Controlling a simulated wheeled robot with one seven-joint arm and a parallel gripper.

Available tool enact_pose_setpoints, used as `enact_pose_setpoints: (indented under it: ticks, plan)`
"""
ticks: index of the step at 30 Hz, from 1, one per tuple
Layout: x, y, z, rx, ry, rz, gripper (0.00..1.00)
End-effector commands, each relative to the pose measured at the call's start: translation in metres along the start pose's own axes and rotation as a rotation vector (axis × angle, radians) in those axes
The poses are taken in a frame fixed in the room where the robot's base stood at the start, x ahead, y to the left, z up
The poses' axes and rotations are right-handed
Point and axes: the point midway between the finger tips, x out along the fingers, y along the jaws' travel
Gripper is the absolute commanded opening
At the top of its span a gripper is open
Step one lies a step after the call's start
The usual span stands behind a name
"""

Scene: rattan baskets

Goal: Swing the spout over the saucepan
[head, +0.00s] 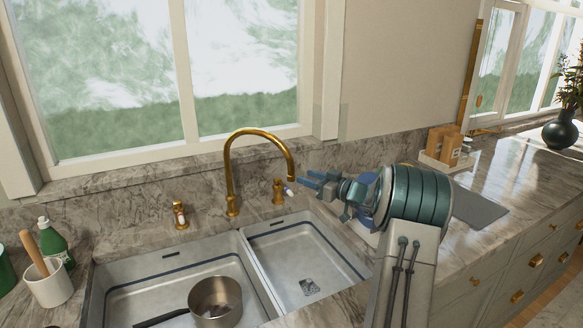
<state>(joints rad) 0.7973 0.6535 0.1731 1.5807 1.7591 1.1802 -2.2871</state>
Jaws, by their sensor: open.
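The brass spout (260,131) rises behind the divider of the double sink and arches to the right, its tip (291,172) above the back of the right basin (325,256). The saucepan (215,303), a metal pan with a dark handle, stands in the left basin (120,272), near the front. My gripper (304,184) is just right of the spout's tip, its blue fingers pointing left. It is open. I cannot tell whether a finger touches the spout.
Brass taps stand left (180,215) and right (278,191) of the spout. A utensil cup (50,287) and a green bottle (54,244) stand left of the sink. A grey mat (477,207) lies on the right counter. The window is close behind.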

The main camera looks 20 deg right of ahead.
Motion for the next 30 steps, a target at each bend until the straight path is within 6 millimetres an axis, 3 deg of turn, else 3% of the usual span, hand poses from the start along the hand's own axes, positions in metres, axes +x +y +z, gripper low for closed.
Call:
enact_pose_setpoints:
  ticks: [3, 10, 23, 28, 30]
  plan:
    - [0.027, -0.001, -0.004, 0.002, 0.001, -0.003, 0.41]
    - [0.061, 0.000, -0.002, 0.001, 0.000, -0.001, 0.41]
    - [0.072, 0.000, 0.000, 0.000, 0.000, 0.000, 0.41]
    - [0.072, 0.000, 0.000, 0.000, 0.000, 0.000, 0.00]
    - [0.072, 0.000, 0.000, 0.000, 0.000, 0.000, 0.00]
